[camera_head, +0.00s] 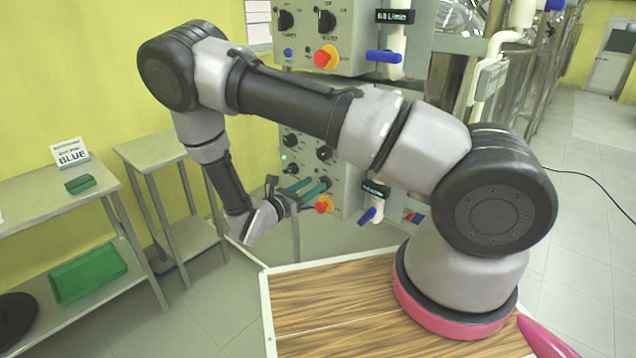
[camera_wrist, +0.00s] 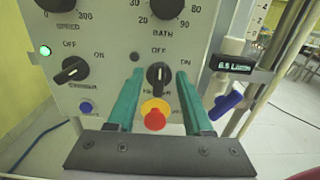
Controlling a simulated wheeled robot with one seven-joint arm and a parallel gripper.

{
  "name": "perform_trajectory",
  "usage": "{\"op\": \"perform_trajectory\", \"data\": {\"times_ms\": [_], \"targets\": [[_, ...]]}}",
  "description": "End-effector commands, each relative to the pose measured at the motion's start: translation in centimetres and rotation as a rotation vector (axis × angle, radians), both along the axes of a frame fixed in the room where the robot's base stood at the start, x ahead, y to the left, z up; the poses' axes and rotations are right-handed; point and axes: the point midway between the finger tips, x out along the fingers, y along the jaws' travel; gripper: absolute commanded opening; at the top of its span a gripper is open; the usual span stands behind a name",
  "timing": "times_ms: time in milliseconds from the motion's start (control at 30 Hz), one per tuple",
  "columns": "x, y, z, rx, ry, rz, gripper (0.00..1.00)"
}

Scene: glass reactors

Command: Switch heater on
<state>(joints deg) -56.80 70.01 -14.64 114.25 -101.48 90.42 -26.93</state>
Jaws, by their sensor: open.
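The heater knob (camera_wrist: 159,77) is a black rotary switch on the grey control panel, with OFF marked above it and ON to its upper right. Its grip stands roughly upright, toward OFF. My gripper (camera_wrist: 160,74) is open. Its two teal fingers lie to the left and right of the knob in the wrist view; I cannot tell whether they touch it. In the head view my gripper (camera_head: 317,183) reaches the lower panel (camera_head: 345,190) and hides the knob.
A red and yellow emergency button (camera_wrist: 154,115) sits just below the knob. A second OFF/ON knob (camera_wrist: 72,71) is to the left, above a blue button (camera_wrist: 86,107). A blue valve handle (camera_wrist: 225,102) is at right. A bench (camera_head: 40,195) stands at far left.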

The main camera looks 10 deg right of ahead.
Motion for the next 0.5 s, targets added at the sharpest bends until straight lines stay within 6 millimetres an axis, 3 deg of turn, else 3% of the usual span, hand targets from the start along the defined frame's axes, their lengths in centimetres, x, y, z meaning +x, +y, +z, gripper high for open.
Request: {"op": "perform_trajectory", "data": {"times_ms": [200,500], "targets": [[1.5,-2.1,0.0,-0.001,0.001,-0.001,0.51],[1.8,-2.4,0.0,0.001,0.001,0.000,0.51]]}}
